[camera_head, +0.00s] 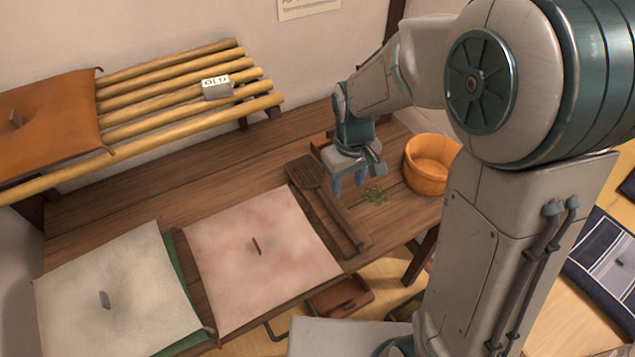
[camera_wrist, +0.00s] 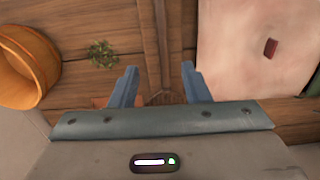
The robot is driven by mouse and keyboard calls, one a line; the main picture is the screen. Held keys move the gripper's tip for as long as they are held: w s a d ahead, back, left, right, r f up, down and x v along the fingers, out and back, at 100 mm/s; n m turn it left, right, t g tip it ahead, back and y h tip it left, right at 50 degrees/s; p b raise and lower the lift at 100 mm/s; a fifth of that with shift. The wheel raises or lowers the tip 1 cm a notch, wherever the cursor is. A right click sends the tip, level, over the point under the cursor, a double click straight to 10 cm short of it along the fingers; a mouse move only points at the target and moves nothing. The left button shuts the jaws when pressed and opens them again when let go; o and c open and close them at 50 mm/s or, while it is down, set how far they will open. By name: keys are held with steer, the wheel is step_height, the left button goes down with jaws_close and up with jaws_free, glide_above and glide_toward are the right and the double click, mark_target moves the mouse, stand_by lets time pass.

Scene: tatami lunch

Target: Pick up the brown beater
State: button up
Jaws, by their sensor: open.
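The brown beater (camera_head: 334,212) lies on the wooden table, with a broad woven-looking head (camera_head: 304,172) at the back left and a long thin handle running toward the front right. It seems to rest on a darker flat tray or board. My gripper (camera_head: 348,183) points down above the table, just right of the beater in the head view. In the wrist view my gripper (camera_wrist: 158,68) is open and empty, and the beater's handle (camera_wrist: 161,40) runs between the lines of the two blue fingers. Part of the beater's head is hidden by the gripper body.
A round wooden tub (camera_head: 430,165) stands right of the gripper, with a green sprig (camera_head: 375,195) between. A pinkish cushion (camera_head: 225,275) and a white cushion (camera_head: 75,310) lie to the left. A bamboo rack (camera_head: 150,85) holds an orange cushion (camera_head: 60,125) and an "OLD" sign (camera_head: 217,89).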

glide_above(343, 220)
step_height(343, 220, down, 9)
steer(key=shift+w+r, duration=0.15)
steer(key=shift+r, duration=0.05)
steer(key=shift+s+f, duration=0.2)
steer(key=shift+f, duration=2.45)
jaws_close()
